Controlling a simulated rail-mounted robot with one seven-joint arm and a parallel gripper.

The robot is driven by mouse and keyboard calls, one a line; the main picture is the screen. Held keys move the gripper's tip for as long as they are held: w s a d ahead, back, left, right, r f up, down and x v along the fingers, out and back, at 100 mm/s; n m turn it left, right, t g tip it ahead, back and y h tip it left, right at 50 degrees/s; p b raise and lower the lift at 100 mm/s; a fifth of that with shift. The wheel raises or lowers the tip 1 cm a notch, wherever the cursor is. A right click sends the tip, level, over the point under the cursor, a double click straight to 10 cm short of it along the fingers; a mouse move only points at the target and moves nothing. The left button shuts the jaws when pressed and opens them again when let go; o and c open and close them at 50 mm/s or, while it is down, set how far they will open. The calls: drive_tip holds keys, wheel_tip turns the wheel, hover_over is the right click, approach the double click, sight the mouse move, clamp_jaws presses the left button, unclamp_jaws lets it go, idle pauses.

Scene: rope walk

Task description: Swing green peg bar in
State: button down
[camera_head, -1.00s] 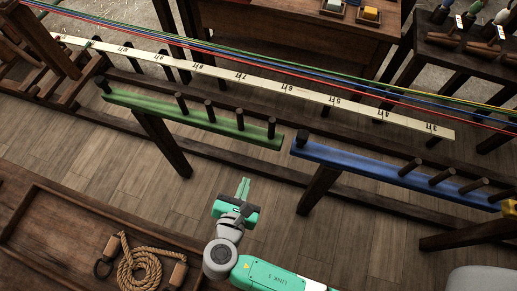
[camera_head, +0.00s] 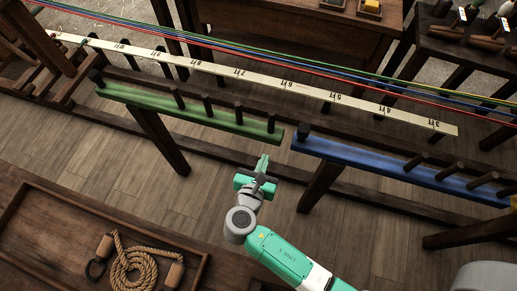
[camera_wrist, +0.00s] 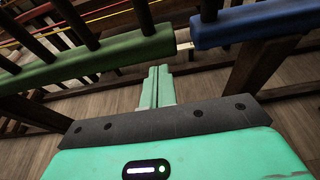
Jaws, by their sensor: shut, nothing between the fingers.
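The green peg bar (camera_head: 190,113) runs along the near side of the rope walk in the head view, with several dark upright pegs and a dark pivot knob at its left end. Its free right end lies close to the left end of the blue peg bar. My gripper (camera_head: 264,160) is shut and empty, below and just left of the green bar's right end. In the wrist view the shut fingers (camera_wrist: 158,85) point at the gap between the bars, apart from both.
The blue peg bar (camera_head: 400,167) extends to the right. Coloured strands and a numbered scale board (camera_head: 285,85) run behind the bars. A wooden tray (camera_head: 50,250) with a coiled rope (camera_head: 133,270) is at lower left. Dark support posts stand beneath the bars.

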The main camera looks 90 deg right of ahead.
sight(271, 141)
drive_tip(key=x, duration=0.2)
drive_tip(key=r+b+x, duration=0.1)
drive_tip(key=x, duration=0.1)
drive_tip(key=shift+s+d, duration=0.1)
drive_tip(key=shift+d, duration=0.45)
